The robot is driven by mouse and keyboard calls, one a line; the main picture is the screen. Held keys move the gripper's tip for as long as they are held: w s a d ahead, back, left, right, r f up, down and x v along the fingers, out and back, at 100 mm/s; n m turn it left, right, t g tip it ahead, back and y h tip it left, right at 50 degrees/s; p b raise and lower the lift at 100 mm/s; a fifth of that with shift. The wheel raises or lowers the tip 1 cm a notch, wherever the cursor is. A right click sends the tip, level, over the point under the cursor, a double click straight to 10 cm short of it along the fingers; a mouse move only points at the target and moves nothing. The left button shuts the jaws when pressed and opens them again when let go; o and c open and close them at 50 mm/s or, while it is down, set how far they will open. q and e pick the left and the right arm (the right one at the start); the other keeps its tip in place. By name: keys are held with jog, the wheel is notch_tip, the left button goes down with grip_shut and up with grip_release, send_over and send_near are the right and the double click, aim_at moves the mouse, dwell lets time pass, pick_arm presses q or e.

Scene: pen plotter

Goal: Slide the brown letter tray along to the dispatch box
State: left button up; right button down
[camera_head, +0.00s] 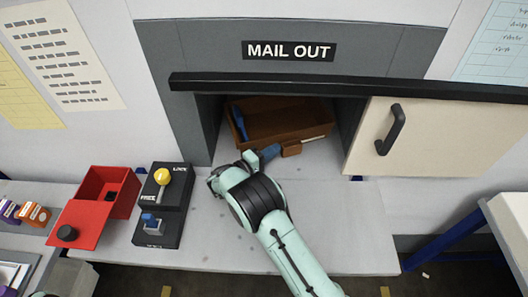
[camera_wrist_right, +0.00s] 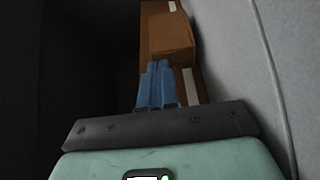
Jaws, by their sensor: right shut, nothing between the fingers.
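The brown letter tray (camera_head: 285,116) stands inside the grey opening marked MAIL OUT. A small brown block (camera_head: 291,149) sticks out at its front. A blue item (camera_head: 239,122) and a pale strip lie in or on the tray. My right gripper (camera_head: 273,151) is shut and empty, its blue fingertips at the tray's front just left of the block. In the right wrist view the shut fingers (camera_wrist_right: 158,70) point at the brown tray block (camera_wrist_right: 168,35); I cannot tell whether they touch it. No thing is labelled as the dispatch box.
A cream sliding door (camera_head: 430,140) with a black handle stands right of the opening. Left on the shelf (camera_head: 330,220) are a black switch box (camera_head: 160,205) with a yellow knob and an open red box (camera_head: 105,190). The shelf's right part is clear.

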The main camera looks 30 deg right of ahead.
jog(key=shift+w, duration=0.2)
jog(key=a, duration=0.3)
jog(key=s+a+b, duration=0.1)
jog(key=a, duration=0.3)
jog(key=shift+s+a, duration=0.2)
